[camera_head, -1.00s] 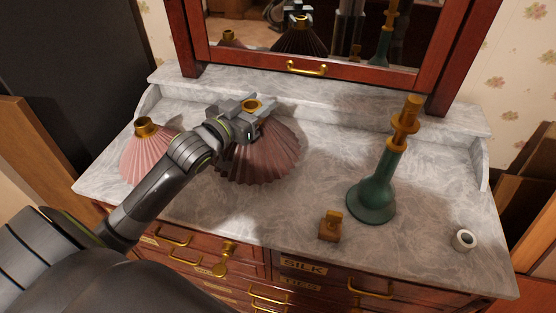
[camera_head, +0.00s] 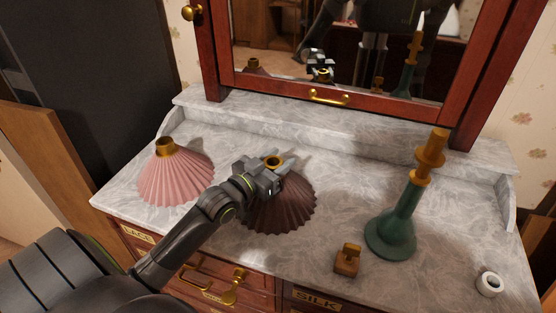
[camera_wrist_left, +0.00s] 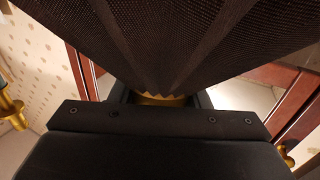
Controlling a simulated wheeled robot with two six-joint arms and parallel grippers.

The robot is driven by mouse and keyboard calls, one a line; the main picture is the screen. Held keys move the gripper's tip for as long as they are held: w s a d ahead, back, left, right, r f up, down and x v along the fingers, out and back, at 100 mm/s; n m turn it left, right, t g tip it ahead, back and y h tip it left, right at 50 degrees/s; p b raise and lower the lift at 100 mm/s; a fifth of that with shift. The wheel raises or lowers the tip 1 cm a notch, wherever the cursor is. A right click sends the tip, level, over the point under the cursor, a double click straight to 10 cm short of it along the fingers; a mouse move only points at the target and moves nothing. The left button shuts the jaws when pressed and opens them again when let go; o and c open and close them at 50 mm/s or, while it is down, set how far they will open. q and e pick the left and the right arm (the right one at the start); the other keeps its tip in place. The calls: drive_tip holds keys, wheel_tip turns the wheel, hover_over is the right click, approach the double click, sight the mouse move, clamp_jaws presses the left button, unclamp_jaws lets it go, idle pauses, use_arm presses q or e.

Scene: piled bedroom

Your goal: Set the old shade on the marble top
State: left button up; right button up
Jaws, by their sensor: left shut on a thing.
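The old shade, a dark brown pleated cone (camera_head: 288,207) with a gold collar, is upright on or just above the marble top (camera_head: 345,165). Whether its rim touches the marble cannot be told for sure. My left gripper (camera_head: 272,165) is shut on its collar from the left. In the left wrist view the shade's dark pleats (camera_wrist_left: 165,40) fill the upper middle, with the gold collar between the fingers (camera_wrist_left: 160,99). A pink pleated shade (camera_head: 176,180) stands apart on the left of the marble. My right gripper is not in view.
A green lamp base (camera_head: 396,228) with a gold stem stands to the right. A small brass-brown block (camera_head: 347,260) and a white ring (camera_head: 489,284) lie near the front edge. A framed mirror (camera_head: 345,55) rises at the back. Marble behind the lamp base is clear.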

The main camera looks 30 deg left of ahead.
use_arm(q)
drive_tip(key=o, duration=1.2)
drive_tip(key=shift+o, duration=0.3)
drive_tip(key=shift+r, duration=0.15)
drive_tip(key=s+a+p, duration=0.1)
drive_tip(key=s+p, duration=0.3)
drive_tip(key=s, duration=0.8)
drive_tip(key=shift+a, duration=0.4)
drive_tip(key=shift+w, duration=0.1)
